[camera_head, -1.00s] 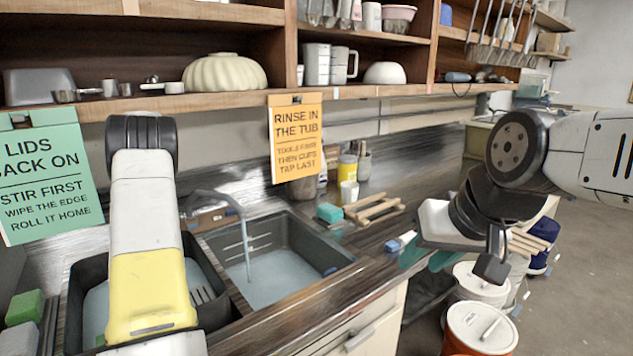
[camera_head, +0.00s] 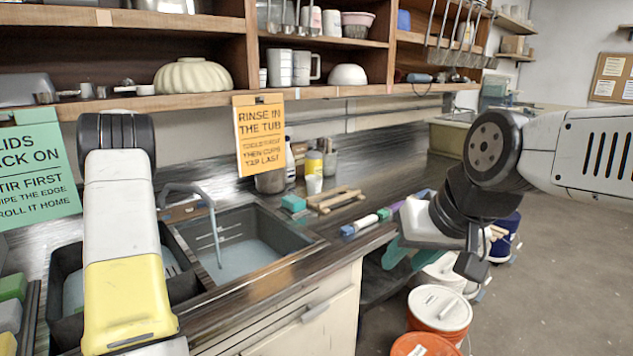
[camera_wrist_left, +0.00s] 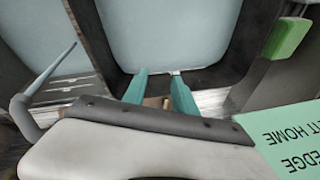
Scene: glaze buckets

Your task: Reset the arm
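My right gripper (camera_head: 402,262) hangs at the counter's front edge in the head view, past a grey and black wrist. Its two teal fingers look apart, with nothing seen between them. My left arm reaches down over the sink at the left; its gripper is hidden in the head view. In the left wrist view my left gripper (camera_wrist_left: 158,73) shows two teal fingers apart, with no held object visible, in front of a dark-rimmed basin (camera_wrist_left: 170,35).
The double sink (camera_head: 290,238) has a grey tap (camera_head: 215,225). A wooden rack (camera_head: 335,200) and teal sponge (camera_head: 293,203) stand on the counter. A white-lidded orange bucket (camera_head: 440,308) and others stand on the floor below my right arm. Open floor (camera_head: 560,290) lies at the right.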

